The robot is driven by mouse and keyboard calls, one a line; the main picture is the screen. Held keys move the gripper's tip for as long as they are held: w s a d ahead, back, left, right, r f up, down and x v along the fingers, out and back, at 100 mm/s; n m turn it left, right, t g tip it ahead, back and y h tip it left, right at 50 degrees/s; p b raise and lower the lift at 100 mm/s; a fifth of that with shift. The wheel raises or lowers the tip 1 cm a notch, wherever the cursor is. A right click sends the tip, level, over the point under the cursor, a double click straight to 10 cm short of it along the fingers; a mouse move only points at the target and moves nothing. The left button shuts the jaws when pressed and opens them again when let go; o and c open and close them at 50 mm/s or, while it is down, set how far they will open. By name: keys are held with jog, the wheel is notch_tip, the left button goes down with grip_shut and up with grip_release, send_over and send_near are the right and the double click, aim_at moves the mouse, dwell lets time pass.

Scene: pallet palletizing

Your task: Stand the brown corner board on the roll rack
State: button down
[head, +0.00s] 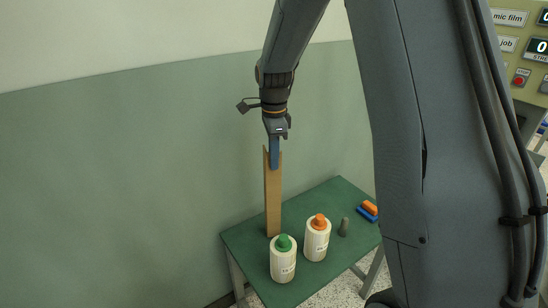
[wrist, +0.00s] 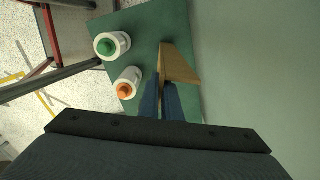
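The brown corner board (head: 273,200) is a tall, L-shaped board, upright at the wall side of the green table. Its foot appears to be on the tabletop. My gripper (head: 275,160) is at its top end, pointing down. In the wrist view, my gripper's blue fingers (wrist: 161,90) are close together, with one flange of the board (wrist: 180,66) between them. The fingers look shut on that flange. I cannot make out the roll rack in either view.
A green-capped bottle (head: 283,262) and an orange-capped bottle (head: 317,240) stand near the board on the green table (head: 338,198). A small grey object (head: 343,227) and orange and blue pieces (head: 368,211) lie farther right. The wall is close behind the board.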

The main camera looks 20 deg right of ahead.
jog(key=c, duration=2)
grip_release()
jog(key=shift+f, duration=0.1)
notch_tip(320, 180, up, 12)
jog(key=b, duration=0.2)
jog(key=shift+b, duration=0.4)
jog(key=s+f+n, duration=0.5)
jog(key=s+n, duration=0.1)
jog(key=s, duration=0.1)
jog(key=s+f+n, duration=0.5)
jog(key=s+n, duration=0.1)
jog(key=s, duration=0.2)
jog(key=s+f+n, duration=0.5)
jog(key=s+n, duration=0.2)
jog(key=s, duration=0.1)
jog(key=shift+s+f+t, duration=0.15)
jog(key=shift+f+t, duration=0.05)
jog(key=shift+t, duration=0.2)
